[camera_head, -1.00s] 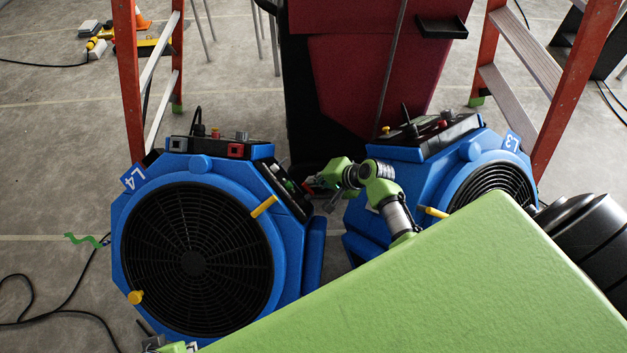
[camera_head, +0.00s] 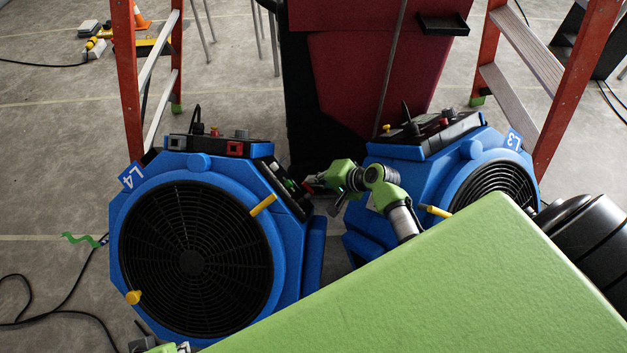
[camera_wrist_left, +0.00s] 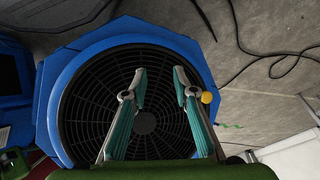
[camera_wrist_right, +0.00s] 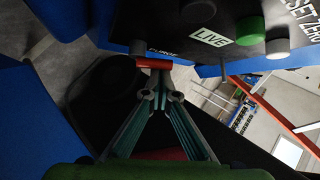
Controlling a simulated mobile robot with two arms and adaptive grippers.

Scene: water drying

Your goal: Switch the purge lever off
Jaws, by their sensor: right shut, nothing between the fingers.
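The purge lever is a short red bar (camera_wrist_right: 153,63) beside the "PURGE" lettering on a dark panel (camera_wrist_right: 190,18) in the right wrist view. My right gripper (camera_wrist_right: 160,88) is shut and empty, its tips just below the red bar; I cannot tell whether they touch. In the head view my right gripper (camera_head: 313,187) is at the side control panel (camera_head: 284,188) of the blue fan L4 (camera_head: 300,240). The lever's setting is not clear. My left gripper (camera_wrist_left: 158,82) is open and empty in front of a round black fan grille (camera_wrist_left: 75,120).
The blue fan L3 (camera_head: 397,165) stands to the right, with my right arm between the fans. A green knob (camera_wrist_right: 250,30) and a "LIVE" label (camera_wrist_right: 213,37) are near the lever. Orange ladders (camera_head: 128,80) stand on both sides. Cables (camera_head: 70,312) lie on the floor at left.

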